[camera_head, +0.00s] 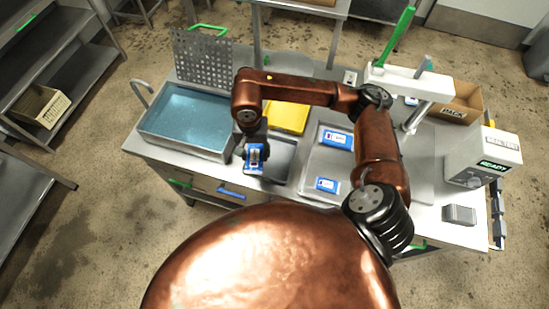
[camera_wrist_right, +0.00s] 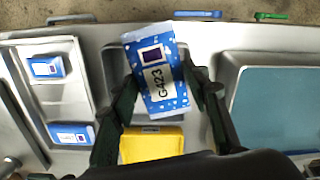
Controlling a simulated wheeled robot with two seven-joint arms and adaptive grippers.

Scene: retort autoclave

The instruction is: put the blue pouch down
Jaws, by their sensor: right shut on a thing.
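My right gripper (camera_head: 256,141) is shut on a blue pouch (camera_head: 254,158) with a white label. In the right wrist view the pouch (camera_wrist_right: 150,50) sits between the two dark fingers of the gripper (camera_wrist_right: 162,80), and its label reads G423. The pouch is held over the left part of a small grey tray (camera_head: 283,172), beside the water basin. Whether it touches the tray is hard to tell. Two more blue pouches, a far one (camera_head: 336,138) and a near one (camera_head: 327,185), lie on a larger metal tray (camera_head: 308,160) to the right. My left gripper is not in view.
A water-filled basin (camera_head: 190,115) stands left, with a perforated plate (camera_head: 202,57) behind it. A yellow item (camera_head: 288,117) lies behind the small tray. A device reading READY (camera_head: 482,155), a cardboard box (camera_head: 460,102) and a white-topped stand (camera_head: 410,82) are at right.

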